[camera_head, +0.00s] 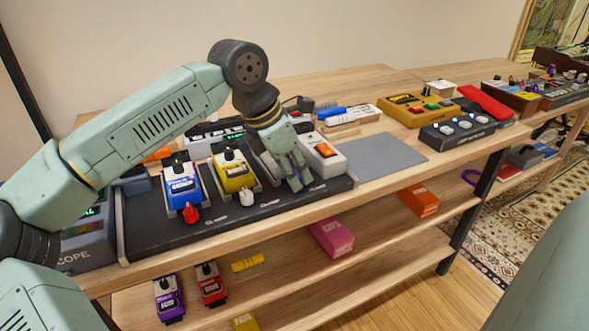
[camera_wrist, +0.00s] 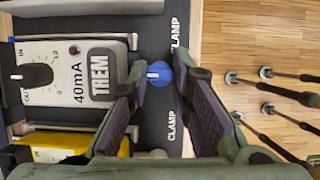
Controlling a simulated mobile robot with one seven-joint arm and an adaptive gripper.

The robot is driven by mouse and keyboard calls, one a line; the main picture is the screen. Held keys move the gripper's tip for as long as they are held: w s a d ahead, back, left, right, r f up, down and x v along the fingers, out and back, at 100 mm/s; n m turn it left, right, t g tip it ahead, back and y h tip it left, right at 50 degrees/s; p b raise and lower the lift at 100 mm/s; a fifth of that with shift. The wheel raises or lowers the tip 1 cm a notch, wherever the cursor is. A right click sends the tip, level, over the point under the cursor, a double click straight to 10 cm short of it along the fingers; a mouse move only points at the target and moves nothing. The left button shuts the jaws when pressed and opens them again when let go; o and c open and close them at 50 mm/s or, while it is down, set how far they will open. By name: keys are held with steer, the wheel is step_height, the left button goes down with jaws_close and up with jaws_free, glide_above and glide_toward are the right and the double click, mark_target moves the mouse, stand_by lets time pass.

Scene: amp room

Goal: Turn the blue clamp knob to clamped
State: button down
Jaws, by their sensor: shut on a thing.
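The blue clamp knob (camera_wrist: 159,74) shows in the wrist view between my fingers, with a pale line across its top. It sits on the black board (camera_wrist: 157,28) beside the TREM pedal (camera_wrist: 75,70), among white CLAMP labels. My gripper (camera_wrist: 160,70) is shut on the knob, one finger on each side. In the head view my gripper (camera_head: 297,182) points down at the front of the black board (camera_head: 200,232), and the blue knob is hidden behind it.
A blue pedal (camera_head: 182,187) with a red knob (camera_head: 191,213) and a yellow pedal (camera_head: 233,170) with a white knob (camera_head: 247,198) stand left of my gripper. A white pedal (camera_head: 322,152) stands close on its right. A bare grey mat (camera_head: 375,157) lies further right.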

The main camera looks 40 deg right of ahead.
stand_by(0.3)
steer(key=c, duration=1.4)
jaws_free()
steer(key=shift+c, duration=0.2)
